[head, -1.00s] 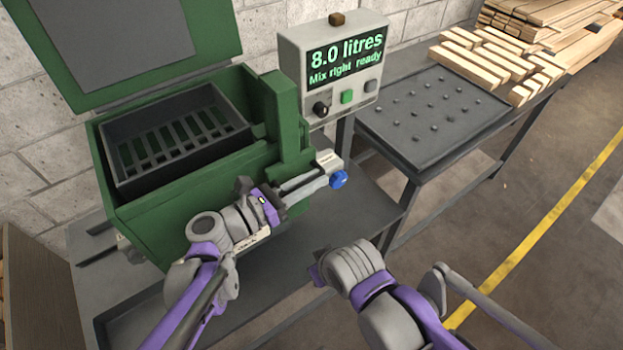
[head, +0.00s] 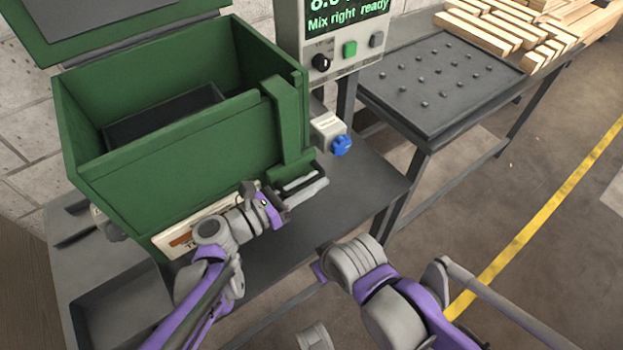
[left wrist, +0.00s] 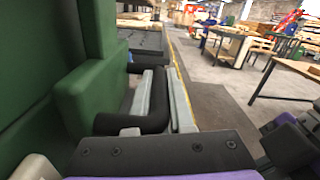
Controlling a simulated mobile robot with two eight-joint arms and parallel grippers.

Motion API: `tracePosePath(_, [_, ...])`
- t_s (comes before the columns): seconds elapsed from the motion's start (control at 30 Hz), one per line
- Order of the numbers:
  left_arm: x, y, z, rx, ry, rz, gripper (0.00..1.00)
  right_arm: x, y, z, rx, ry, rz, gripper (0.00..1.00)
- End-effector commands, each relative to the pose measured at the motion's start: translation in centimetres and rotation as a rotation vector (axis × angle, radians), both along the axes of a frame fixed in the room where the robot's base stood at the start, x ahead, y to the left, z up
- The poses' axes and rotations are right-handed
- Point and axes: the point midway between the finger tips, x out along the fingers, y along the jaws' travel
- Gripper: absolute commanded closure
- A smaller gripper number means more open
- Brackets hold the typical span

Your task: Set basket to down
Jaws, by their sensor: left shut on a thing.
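The dark basket (head: 165,112) sits low inside the green tank (head: 185,165), well below the rim. The tank's front wall hides its near side and floor. My left gripper (head: 303,186) is at the tank's front right corner, below the slotted green post (head: 289,125). It is shut on a black handle (left wrist: 150,122), which shows between the grey fingers in the left wrist view. The handle sticks out from the post. My right arm shows at the lower middle of the head view, but its gripper does not.
The blue knob (head: 341,145) is just above and right of my left gripper. The control box (head: 348,48) stands behind it. The tank's lid (head: 95,22) is raised. A studded black tray (head: 440,82) and timber (head: 490,30) lie on the right bench. The floor at right is clear.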

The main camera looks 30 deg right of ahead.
Motion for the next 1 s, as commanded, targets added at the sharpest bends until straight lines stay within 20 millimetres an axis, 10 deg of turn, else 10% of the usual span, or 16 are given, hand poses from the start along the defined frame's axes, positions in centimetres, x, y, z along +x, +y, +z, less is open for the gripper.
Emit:
tracePosePath(0.2, [0.0,0.0,-0.1,0.002,-0.001,0.001,0.51,0.0,0.0,0.0,0.000,0.000,0.000,1.00])
tracePosePath(0.57, [0.1,0.4,0.0,0.001,0.000,0.002,0.50,0.0,0.0,0.0,0.000,0.000,0.000,1.00])
tracePosePath(1.0, [-0.5,8.3,0.0,0.002,-0.001,0.006,0.50,0.0,0.0,0.3,0.000,-0.001,0.000,1.00])
